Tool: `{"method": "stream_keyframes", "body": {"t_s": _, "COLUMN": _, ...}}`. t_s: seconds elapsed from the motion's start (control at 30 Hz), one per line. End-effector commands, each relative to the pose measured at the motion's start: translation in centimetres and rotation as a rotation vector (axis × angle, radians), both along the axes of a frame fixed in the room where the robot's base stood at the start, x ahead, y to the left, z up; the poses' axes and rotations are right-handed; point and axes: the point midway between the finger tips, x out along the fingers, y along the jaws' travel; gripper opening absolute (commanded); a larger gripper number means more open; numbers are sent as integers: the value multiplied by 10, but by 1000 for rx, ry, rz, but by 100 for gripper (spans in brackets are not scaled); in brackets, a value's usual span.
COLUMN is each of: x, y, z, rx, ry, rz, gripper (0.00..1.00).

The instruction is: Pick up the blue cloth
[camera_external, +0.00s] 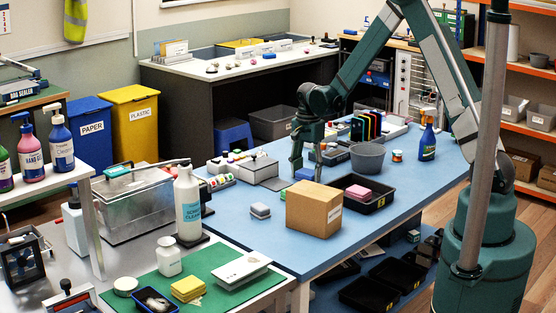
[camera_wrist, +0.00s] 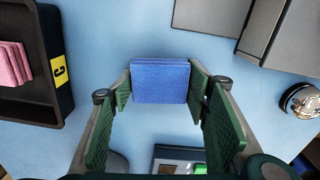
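The blue cloth (camera_wrist: 160,82) is a folded, flat-edged stack on the light blue table. In the wrist view it lies between the tips of my gripper (camera_wrist: 160,90), one green-padded finger on each side. The fingers are spread wide and my gripper looks open; whether the tips touch the cloth's sides is hard to tell. In the external view the cloth (camera_external: 305,174) shows as a small blue patch right by the fingertips of my gripper (camera_external: 297,170), which points down and partly hides it.
A black tray (camera_external: 378,201) with pink cloths (camera_external: 357,192) stands to the right of the cloth, and a cardboard box (camera_external: 314,209) stands in front. A grey bin (camera_external: 368,158) is behind it on the right. A grey box (camera_external: 254,170) lies to its left.

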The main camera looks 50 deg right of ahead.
Motion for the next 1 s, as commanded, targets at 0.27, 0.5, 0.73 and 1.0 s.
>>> {"method": "stream_keyframes", "body": {"t_s": 0.27, "x": 0, "y": 0, "z": 0, "rx": 0, "ry": 0, "rz": 0, "gripper": 39}}
{"method": "stream_keyframes", "body": {"t_s": 0.5, "x": 0, "y": 0, "z": 11, "rx": 0, "ry": 0, "rz": 0, "gripper": 39}}
{"method": "stream_keyframes", "body": {"t_s": 0.73, "x": -1, "y": 0, "z": 38, "rx": 0, "ry": 0, "rz": 0, "gripper": 39}}
{"method": "stream_keyframes", "body": {"t_s": 1.0, "x": 0, "y": 0, "z": 77, "rx": 0, "ry": 0, "rz": 0, "gripper": 39}}
